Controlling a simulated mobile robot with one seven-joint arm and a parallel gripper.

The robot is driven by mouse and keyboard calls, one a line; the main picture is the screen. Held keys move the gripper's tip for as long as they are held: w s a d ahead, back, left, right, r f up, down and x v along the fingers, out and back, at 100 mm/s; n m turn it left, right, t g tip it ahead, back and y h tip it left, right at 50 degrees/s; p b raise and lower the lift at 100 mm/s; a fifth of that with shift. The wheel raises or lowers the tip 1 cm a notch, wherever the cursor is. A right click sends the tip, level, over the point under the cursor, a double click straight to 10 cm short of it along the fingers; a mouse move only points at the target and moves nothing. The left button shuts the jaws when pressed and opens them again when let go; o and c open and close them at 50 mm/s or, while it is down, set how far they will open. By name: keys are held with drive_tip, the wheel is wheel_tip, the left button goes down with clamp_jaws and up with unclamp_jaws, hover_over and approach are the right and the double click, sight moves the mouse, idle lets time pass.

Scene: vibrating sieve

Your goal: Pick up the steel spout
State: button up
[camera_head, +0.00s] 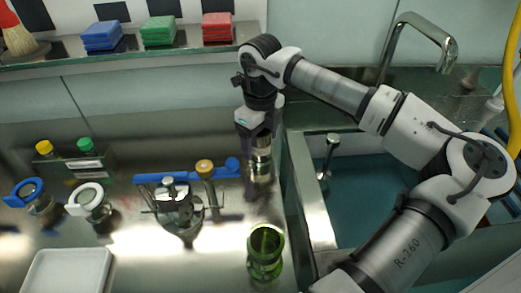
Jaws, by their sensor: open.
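A shiny cylindrical metal piece (261,163), which looks like the steel spout, stands upright on the steel counter left of the sink. My gripper (257,134) points down directly over its top. The jaws are open, and their tips are close to the upper end of the metal piece. I cannot tell whether the fingers are around it or touch it. The gripper body hides part of its top.
A green glass jar (265,252) stands in front. A metal device with a blue bar (180,205) is to the left, beside two ringed holders (88,201). A white tray (66,272) lies front left. The sink (365,215) and tap (420,35) are right.

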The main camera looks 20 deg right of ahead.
drive_tip(key=shift+f, duration=0.1)
drive_tip(key=shift+c, duration=0.3)
drive_tip(key=c, duration=1.2)
